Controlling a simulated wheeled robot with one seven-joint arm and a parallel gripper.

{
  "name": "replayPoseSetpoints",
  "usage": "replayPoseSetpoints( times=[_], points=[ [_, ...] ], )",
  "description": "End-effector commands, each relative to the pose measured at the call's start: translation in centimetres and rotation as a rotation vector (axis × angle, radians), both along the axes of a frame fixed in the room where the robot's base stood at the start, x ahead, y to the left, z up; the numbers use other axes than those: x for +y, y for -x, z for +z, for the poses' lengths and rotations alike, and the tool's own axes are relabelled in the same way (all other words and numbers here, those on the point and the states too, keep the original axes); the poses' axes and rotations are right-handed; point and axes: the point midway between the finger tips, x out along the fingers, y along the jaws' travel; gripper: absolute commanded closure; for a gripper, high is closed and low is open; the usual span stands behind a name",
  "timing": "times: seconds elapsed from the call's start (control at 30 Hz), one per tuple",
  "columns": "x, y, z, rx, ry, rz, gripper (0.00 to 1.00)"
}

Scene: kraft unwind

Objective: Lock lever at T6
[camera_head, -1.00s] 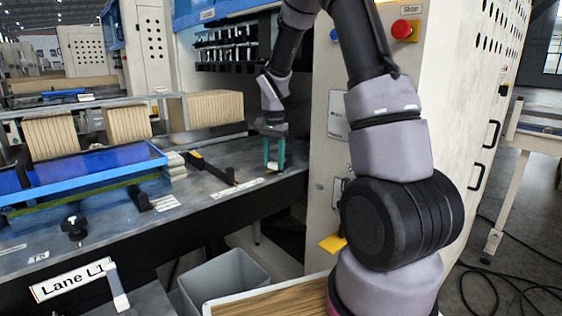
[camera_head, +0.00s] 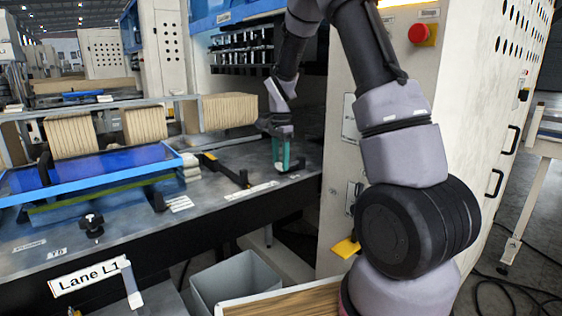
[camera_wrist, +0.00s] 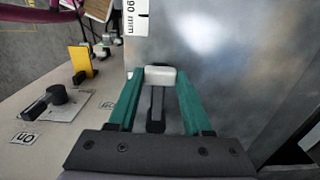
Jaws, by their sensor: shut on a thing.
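My gripper (camera_head: 281,152) has green fingers and points down close over the right end of the grey table, beside the cream cabinet. In the wrist view, the fingertips of my gripper (camera_wrist: 160,84) are shut on a small white lever tip (camera_wrist: 160,73). A dark stem (camera_wrist: 156,108) shows between the fingers, below the white tip. In the head view the gripped part is too small to make out.
The grey table (camera_head: 120,232) carries a black stop bar (camera_head: 232,174) and a black knob (camera_head: 92,224). The cream cabinet (camera_head: 340,120) stands right of my gripper. A grey bin (camera_head: 235,282) is below. The wrist view shows a yellow part (camera_wrist: 80,60) and a black rotary knob (camera_wrist: 56,95).

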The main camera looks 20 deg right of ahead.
Motion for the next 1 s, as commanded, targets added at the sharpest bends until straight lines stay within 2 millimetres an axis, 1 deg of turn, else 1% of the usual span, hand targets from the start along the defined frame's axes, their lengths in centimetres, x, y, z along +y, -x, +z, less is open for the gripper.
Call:
replayPoseSetpoints(
  times=[0.1, 0.13, 0.17, 0.2, 0.5, 0.63, 0.77, 1.0],
  points=[
    [0.1, -0.2, 0.1, -0.005, -0.002, -0.003, 1.00],
    [0.1, -0.2, 0.1, -0.006, -0.002, -0.003, 0.46],
    [0.1, -0.2, 0.1, -0.006, -0.002, -0.003, 0.35],
    [0.1, -0.2, 0.1, -0.005, -0.002, -0.002, 0.20],
    [0.0, -0.1, 0.1, -0.003, -0.001, 0.000, 0.20],
    [0.1, -0.2, 0.9, -0.005, -0.001, 0.000, 0.20],
    [0.1, -0.2, 3.1, -0.007, -0.002, 0.000, 0.20],
    [0.1, -0.2, 8.0, -0.008, -0.002, 0.000, 0.20]
  ],
)
